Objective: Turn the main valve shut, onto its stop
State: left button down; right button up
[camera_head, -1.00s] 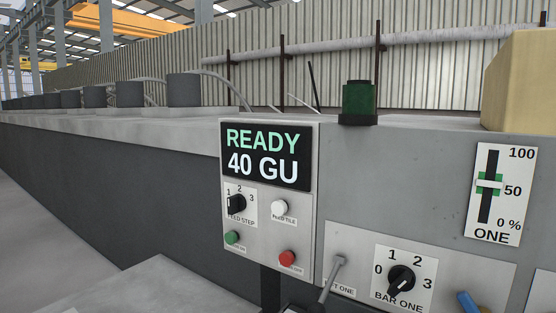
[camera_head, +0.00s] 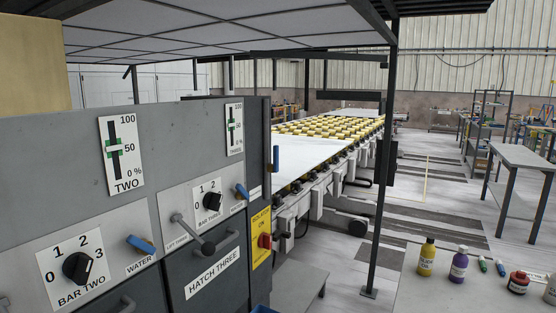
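No part in view carries a readable "main valve" label. A blue upright handle (camera_head: 275,158) stands at the far right end of the grey control cabinet (camera_head: 70,130); I cannot tell if it is the main valve. A blue lever (camera_head: 140,242) sits on the front panel beside the label WATER. A similar blue lever (camera_head: 242,190) sits farther right, near the BAR THREE dial (camera_head: 213,203). Neither of my grippers is in view.
The BAR TWO dial (camera_head: 77,267), a grey lift lever (camera_head: 190,234) and a red isolator switch (camera_head: 265,241) are on the cabinet. A dark post (camera_head: 381,200) stands right of it. Bottles (camera_head: 427,257) stand on a bench at lower right. Floor is open beyond.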

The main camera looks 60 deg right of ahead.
aim_at(271, 168)
jog(key=z, duration=1.9)
